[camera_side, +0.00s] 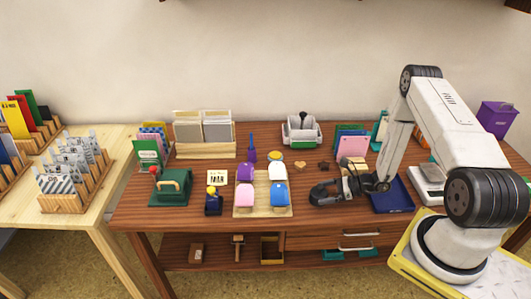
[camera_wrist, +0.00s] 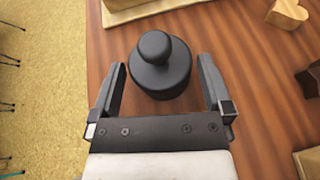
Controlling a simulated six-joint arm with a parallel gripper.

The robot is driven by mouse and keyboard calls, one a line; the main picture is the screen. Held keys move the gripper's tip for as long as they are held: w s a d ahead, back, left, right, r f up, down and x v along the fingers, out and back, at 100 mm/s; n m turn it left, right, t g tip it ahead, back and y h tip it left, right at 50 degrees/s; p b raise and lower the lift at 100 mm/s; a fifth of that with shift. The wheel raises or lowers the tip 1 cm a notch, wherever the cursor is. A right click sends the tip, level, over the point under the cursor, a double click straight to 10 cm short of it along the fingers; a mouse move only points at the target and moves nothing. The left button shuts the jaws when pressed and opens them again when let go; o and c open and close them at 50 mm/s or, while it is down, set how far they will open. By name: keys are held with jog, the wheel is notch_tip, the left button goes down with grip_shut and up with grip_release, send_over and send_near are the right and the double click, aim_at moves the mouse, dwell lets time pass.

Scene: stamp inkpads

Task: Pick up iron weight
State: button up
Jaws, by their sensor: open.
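The iron weight (camera_wrist: 160,78) is a dark grey cylinder with a round knob on top, standing upright on the wooden table in the wrist view. My gripper (camera_wrist: 162,64) is open, with one finger on each side of the weight. A gap shows between each finger and the weight, and the jaws hold nothing. In the side view my gripper (camera_side: 327,194) is low over the table, right of the stamp tray. The weight is hard to tell apart from the dark gripper there.
A wooden tray (camera_side: 263,212) with pink, purple, white and blue stamp blocks is left of my gripper. A dark blue tray (camera_side: 392,196) is to the right. A wooden heart (camera_wrist: 288,13) lies at the upper right in the wrist view. The table's front edge is close by.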

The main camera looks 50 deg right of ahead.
jog(key=shift+x, duration=1.15)
jog(key=shift+d+r, duration=0.1)
grip_shut()
